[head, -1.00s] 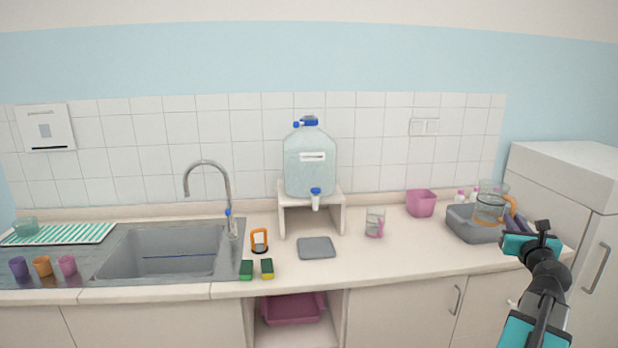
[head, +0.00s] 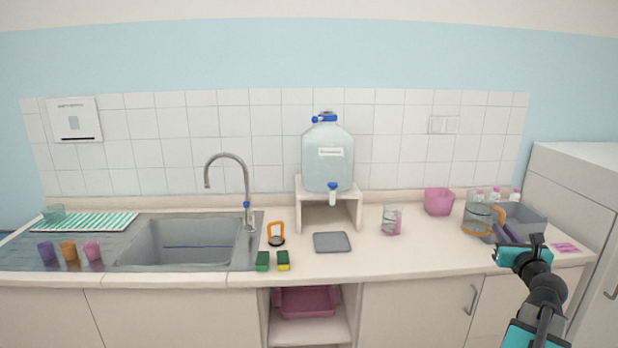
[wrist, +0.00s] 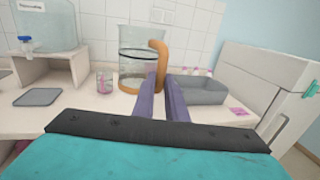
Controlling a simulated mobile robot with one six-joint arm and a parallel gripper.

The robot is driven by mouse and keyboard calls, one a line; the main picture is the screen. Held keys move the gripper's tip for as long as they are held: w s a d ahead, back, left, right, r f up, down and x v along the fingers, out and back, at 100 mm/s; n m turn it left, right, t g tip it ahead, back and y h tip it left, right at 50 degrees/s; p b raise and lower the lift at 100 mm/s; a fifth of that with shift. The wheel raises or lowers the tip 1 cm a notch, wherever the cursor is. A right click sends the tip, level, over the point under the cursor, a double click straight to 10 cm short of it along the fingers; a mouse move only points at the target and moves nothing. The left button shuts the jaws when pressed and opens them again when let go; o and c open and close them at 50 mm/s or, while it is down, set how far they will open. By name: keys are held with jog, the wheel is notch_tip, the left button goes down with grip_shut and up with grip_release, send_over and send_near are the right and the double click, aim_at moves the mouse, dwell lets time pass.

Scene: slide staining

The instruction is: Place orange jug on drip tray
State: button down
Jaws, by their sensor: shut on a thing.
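The orange jug (head: 478,219), clear with an orange handle and orange base rim, is at the right of the counter. My gripper (head: 498,228) is shut on its handle. In the wrist view, the purple fingers (wrist: 161,100) meet the handle of the upright jug (wrist: 138,68). I cannot tell whether its base touches the counter. The drip tray (head: 332,242), a flat grey square, lies empty on the counter below the dispenser tap, left of the jug. It also shows in the wrist view (wrist: 38,97).
A glass (head: 391,220) with something pink in it stands between drip tray and jug. A pink container (head: 439,202) is behind. A grey bin (head: 530,222) is right of the jug. The water dispenser (head: 328,160) sits on a stand (head: 352,206) behind the tray.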

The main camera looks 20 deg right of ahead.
jog(key=w+a+f+n+t+y+b, duration=0.1)
jog(key=w+a+f+n+y+b, duration=0.2)
jog(key=w+a+f, duration=0.5)
jog(key=w+a+f+n+t+y+b, duration=0.15)
jog(key=w+a+f+y, duration=0.3)
jog(key=a, duration=0.65)
jog(key=w+a+f+n+y+b, duration=0.2)
jog(key=w+a+f+n+y, duration=0.35)
jog(key=a, duration=0.45)
jog(key=a+f+n+g+y+b, duration=0.2)
jog(key=a+f+y, duration=0.1)
jog(key=a, duration=0.8)
jog(key=a+f+n+g+y+b, duration=0.2)
jog(key=a+f, duration=0.4)
jog(key=a, duration=0.6)
jog(key=a+f+n+g+y+b, duration=0.2)
jog(key=a+f+y, duration=0.3)
jog(key=a, duration=0.7)
jog(key=shift+w+a+f+n+g+y, duration=0.2)
jog(key=shift+w+n+g+y, duration=0.1)
jog(key=shift+n+g+y, duration=0.4)
